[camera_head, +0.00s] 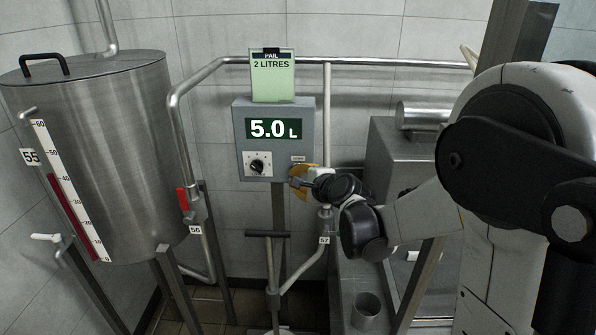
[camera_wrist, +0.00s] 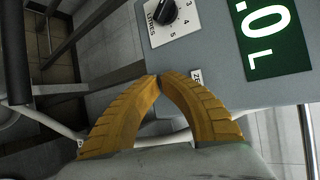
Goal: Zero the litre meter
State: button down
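The litre meter (camera_head: 245,155) is a grey box on a post, and its green display (camera_head: 273,128) reads 5.0 L. A black dial (camera_head: 258,164) sits at its lower left, and in the wrist view the dial (camera_wrist: 163,12) has a scale marked LITRES. A small label (camera_wrist: 196,75) beginning "ZE" shows beside my fingers. My gripper (camera_wrist: 158,80) has yellow ribbed fingers with their tips together, at the meter's lower face beside that label. Any button there is hidden behind the fingertips, and I cannot tell whether they touch it. In the head view my gripper (camera_head: 300,180) is at the meter's lower right.
A card reading PAIL 2 LITRES (camera_head: 273,80) is clipped above the meter. A steel tank (camera_head: 110,140) with a red level gauge stands left. A red-handled valve (camera_head: 183,199) is on the pipe labelled 56.

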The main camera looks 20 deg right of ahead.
jog(key=shift+w+d, duration=0.15)
jog(key=shift+w, duration=0.3)
dwell(0.5)
jog(key=shift+s, duration=0.15)
jog(key=shift+s+a, duration=0.25)
jog(key=shift+s, duration=0.45)
jog(key=shift+s+a, duration=0.25)
jog(key=shift+s, duration=0.55)
jog(key=shift+s+a, duration=0.3)
jog(key=shift+s, duration=0.45)
jog(key=shift+s+a, duration=0.25)
jog(key=shift+s, duration=0.55)
